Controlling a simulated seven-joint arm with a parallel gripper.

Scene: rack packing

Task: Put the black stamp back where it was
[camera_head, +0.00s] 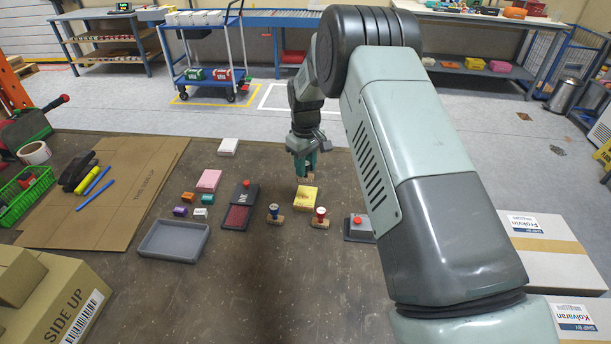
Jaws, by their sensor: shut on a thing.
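My gripper (306,174) points down just behind the yellow box (305,197). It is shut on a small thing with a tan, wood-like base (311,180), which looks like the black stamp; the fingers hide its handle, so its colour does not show. I cannot tell whether its base touches the box or the table. A stamp with a dark blue knob (274,211) stands upright in front of the box to the left. A stamp with a red knob (320,217) stands upright to the right. An open ink pad (237,218) with a dark red surface lies left of them.
A grey tray (146,248), several small coloured boxes and a pink box (209,181) lie left of the ink pad. A grey device with a red button (357,228) is at the right, partly behind my arm. The table (270,290) is clear in front.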

